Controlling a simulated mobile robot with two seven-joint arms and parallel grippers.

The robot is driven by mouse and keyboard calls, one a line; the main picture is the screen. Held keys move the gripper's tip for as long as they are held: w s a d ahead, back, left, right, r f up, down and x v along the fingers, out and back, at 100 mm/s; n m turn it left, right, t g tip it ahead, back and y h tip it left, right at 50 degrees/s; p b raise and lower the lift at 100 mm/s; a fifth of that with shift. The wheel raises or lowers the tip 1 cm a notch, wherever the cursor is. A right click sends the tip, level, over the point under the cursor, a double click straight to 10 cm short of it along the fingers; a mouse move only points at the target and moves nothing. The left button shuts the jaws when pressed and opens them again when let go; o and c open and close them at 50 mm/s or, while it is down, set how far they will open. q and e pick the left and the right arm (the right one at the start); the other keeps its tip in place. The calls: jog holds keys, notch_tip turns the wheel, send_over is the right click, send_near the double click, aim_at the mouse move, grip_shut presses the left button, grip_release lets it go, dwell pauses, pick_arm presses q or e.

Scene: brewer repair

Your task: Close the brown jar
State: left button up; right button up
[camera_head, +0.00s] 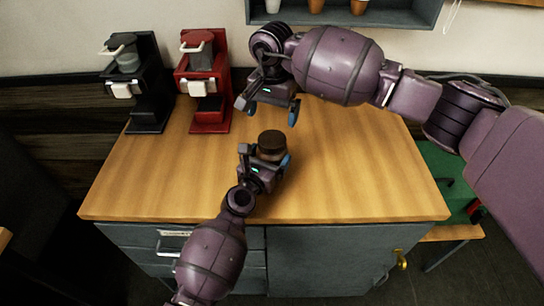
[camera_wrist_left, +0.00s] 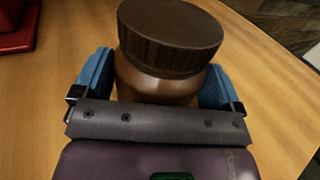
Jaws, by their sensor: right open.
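The brown jar (camera_wrist_left: 155,85) stands upright on the wooden counter, with a dark brown ribbed lid (camera_wrist_left: 170,35) on its top. In the head view the lid (camera_head: 271,139) hides much of the jar (camera_head: 268,153). I cannot tell whether the lid is screwed tight. My left gripper (camera_head: 265,156) is shut on the jar's body, with a blue finger pad against each side just below the lid; it also shows in the left wrist view (camera_wrist_left: 158,85). My right gripper (camera_head: 267,108) is open and empty, behind and above the jar, its fingers spread and pointing down.
A black coffee brewer (camera_head: 148,95) and a red coffee brewer (camera_head: 207,85) stand at the back left of the counter (camera_head: 350,180). A shelf with cups (camera_head: 316,6) hangs on the wall behind my right arm. The counter's right side is clear.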

aim_at(272, 139)
pick_arm(q)
jog(key=c, duration=1.2)
jog(key=shift+c, duration=0.6)
pick_arm(e)
jog(key=shift+n, duration=0.3)
jog(key=n, duration=0.3)
jog(key=shift+n, duration=0.4)
jog(key=shift+f, duration=4)
